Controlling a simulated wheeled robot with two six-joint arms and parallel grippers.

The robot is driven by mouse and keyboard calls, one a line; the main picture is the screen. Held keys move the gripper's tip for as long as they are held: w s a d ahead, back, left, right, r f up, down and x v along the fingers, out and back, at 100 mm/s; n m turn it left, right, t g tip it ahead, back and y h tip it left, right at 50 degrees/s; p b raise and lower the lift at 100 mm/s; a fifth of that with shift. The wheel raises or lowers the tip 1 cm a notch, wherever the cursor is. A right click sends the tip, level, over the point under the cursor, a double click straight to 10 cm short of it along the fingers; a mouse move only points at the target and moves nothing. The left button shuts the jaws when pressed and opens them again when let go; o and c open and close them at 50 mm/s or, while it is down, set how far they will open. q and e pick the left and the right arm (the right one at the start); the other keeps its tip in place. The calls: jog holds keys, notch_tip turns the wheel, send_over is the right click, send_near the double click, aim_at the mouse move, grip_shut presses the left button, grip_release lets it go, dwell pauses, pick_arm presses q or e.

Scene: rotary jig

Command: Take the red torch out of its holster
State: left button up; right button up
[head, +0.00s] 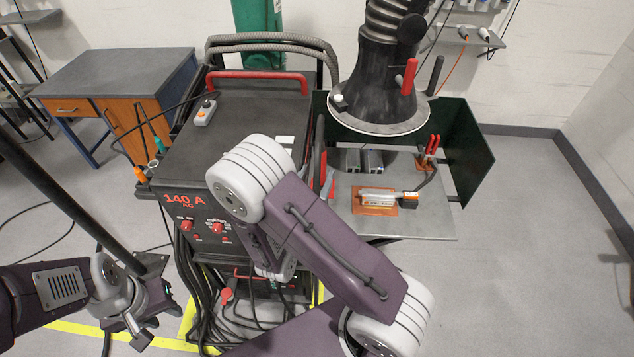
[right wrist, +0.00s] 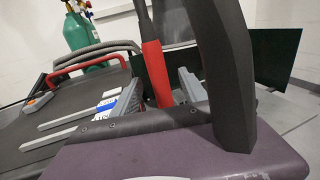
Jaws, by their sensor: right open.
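The red torch (right wrist: 152,70) stands upright, slightly tilted, in the right wrist view, with a dark neck above its red handle. Its lower end and the holster are hidden behind my gripper body. In the head view, red parts (head: 324,166) show at the machine's right side, partly covered by my right arm. My right gripper (right wrist: 158,97) is open, its grey fingers apart on either side of the red handle in the picture; I cannot tell whether they touch it. My left gripper (head: 153,312) is low at the left in the head view, away from the torch; its jaw opening is unclear.
The welding machine (head: 255,110) has a red handle bar (head: 258,76) and a grey remote (head: 205,112) on top. To its right, a metal table (head: 425,222) holds an orange fixture (head: 376,203) under a black extraction hood (head: 384,95). A dark green screen (head: 470,150) stands behind.

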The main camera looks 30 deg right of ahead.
jog(key=shift+x, duration=0.95)
jog(key=p+x, duration=0.2)
jog(key=x, duration=0.3)
jog(key=shift+w+f, duration=0.1)
jog(key=shift+f, duration=0.05)
jog(key=shift+w+d+f, duration=0.1)
jog(key=shift+w, duration=0.05)
jog(key=c, duration=0.6)
grip_shut()
